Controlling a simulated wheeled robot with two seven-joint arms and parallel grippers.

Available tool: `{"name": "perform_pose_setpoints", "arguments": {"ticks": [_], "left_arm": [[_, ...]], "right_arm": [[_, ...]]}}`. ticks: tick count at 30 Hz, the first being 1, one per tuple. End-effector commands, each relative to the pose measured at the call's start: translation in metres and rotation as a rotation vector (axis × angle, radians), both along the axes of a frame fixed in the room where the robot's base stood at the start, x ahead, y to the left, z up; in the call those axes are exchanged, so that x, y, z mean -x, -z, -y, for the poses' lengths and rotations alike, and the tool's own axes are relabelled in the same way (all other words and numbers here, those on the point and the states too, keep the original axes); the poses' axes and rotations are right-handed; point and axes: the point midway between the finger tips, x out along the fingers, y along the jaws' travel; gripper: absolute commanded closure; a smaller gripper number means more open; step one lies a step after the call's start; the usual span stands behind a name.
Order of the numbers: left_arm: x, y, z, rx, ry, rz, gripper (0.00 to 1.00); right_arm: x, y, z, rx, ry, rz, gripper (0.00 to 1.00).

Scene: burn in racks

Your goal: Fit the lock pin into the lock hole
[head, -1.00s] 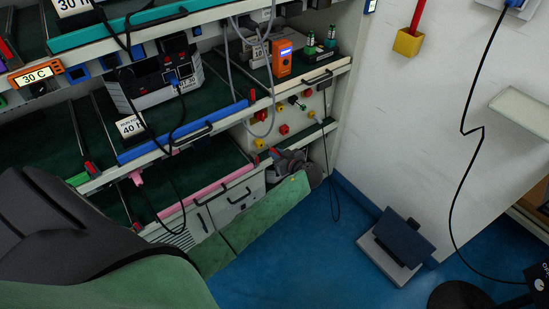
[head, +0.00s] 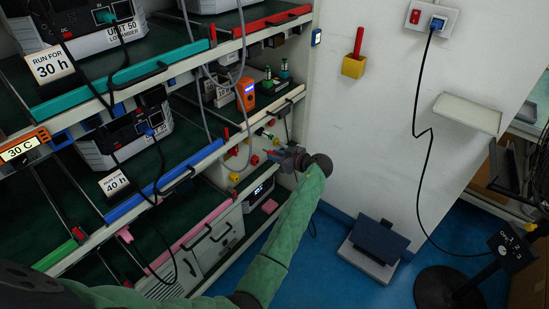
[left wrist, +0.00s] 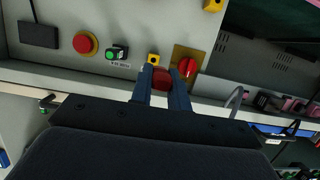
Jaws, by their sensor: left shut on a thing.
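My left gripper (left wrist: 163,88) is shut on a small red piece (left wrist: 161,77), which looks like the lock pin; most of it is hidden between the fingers. Just past the fingertips, in the left wrist view, a small yellow block with a dark centre (left wrist: 153,59) sits on the pale panel and may be the lock hole. I cannot tell whether the red piece touches it. Right of the fingers is a red rotary knob (left wrist: 188,67) on a brass plate. In the head view, my left gripper (head: 280,156) is close in front of the rack's lower panel. My right gripper is not in view.
The panel also carries a red button (left wrist: 85,43), a green switch (left wrist: 116,53) and a dark box (left wrist: 38,35). A ledge runs below it. A grey cable (head: 207,100) hangs down the rack front. Blue floor lies open to the right, with a blue-topped step (head: 379,240).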

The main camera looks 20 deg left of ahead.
Motion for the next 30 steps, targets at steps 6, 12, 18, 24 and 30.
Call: {"name": "perform_pose_setpoints", "arguments": {"ticks": [6, 12, 18, 24, 30], "left_arm": [[-0.001, 0.000, 0.001, 0.001, 0.010, 0.000, 1.00], [0.000, 0.000, 0.000, 0.001, 0.009, 0.000, 1.00], [0.000, 0.001, 0.001, 0.001, 0.009, 0.000, 1.00], [-0.002, 0.001, -0.005, 0.001, 0.008, 0.000, 1.00], [-0.008, 0.001, -0.019, 0.001, 0.009, 0.000, 1.00]], "right_arm": [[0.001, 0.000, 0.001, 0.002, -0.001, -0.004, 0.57], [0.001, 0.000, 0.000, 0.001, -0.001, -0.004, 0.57], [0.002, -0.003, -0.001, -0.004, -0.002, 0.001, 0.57], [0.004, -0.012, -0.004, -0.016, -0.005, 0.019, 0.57], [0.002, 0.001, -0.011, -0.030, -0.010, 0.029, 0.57]]}}
